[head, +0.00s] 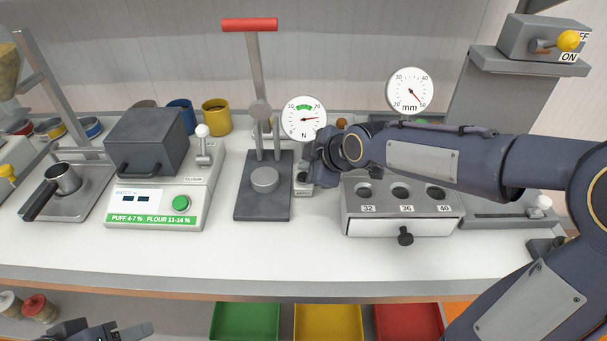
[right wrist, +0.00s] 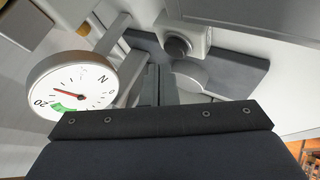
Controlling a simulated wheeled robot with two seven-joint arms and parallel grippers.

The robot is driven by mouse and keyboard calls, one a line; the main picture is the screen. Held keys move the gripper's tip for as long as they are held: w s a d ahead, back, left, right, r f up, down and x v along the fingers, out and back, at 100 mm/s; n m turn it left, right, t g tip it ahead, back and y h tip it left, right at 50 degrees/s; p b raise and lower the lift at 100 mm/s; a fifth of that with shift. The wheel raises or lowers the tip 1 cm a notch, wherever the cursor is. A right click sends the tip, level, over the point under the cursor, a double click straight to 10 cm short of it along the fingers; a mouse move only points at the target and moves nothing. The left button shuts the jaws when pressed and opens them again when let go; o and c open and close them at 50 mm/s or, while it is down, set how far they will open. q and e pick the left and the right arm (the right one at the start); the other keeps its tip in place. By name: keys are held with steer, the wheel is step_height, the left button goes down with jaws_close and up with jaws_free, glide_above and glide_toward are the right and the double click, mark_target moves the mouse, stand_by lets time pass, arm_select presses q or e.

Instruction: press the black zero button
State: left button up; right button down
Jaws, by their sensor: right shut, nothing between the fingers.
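The black zero button (right wrist: 178,46) is a round black knob on a small light grey block (right wrist: 200,38) in the right wrist view. In the head view the block's lower front with its small label (head: 303,192) shows beside the dark press base, and the button is hidden by my right gripper. My right gripper (head: 308,172) is shut and empty, over or close to the block; its fingertips (right wrist: 160,82) point towards the button's side in the wrist view. I cannot tell if they touch. My left gripper (head: 125,331) is partly in view at the bottom left, away from the button.
The lever press (head: 263,205) with a red handle stands left of the block. The N dial (head: 304,119) is just behind my right gripper. A grey holder (head: 400,193) with 32, 36 and 40 holes is at right. The white counter front (head: 200,262) is clear.

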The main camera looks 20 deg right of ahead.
steer(key=shift+f, duration=0.1)
steer(key=shift+f+b, duration=0.35)
steer(key=shift+b, duration=0.15)
steer(key=shift+f+b, duration=0.5)
steer(key=shift+b, duration=0.1)
stand_by(0.6)
stand_by(0.4)
steer(key=shift+r+p, duration=0.6)
steer(key=shift+r, duration=0.3)
steer(key=shift+r+p, duration=1.75)
steer(key=shift+r, duration=0.85)
steer(key=shift+f, duration=0.1)
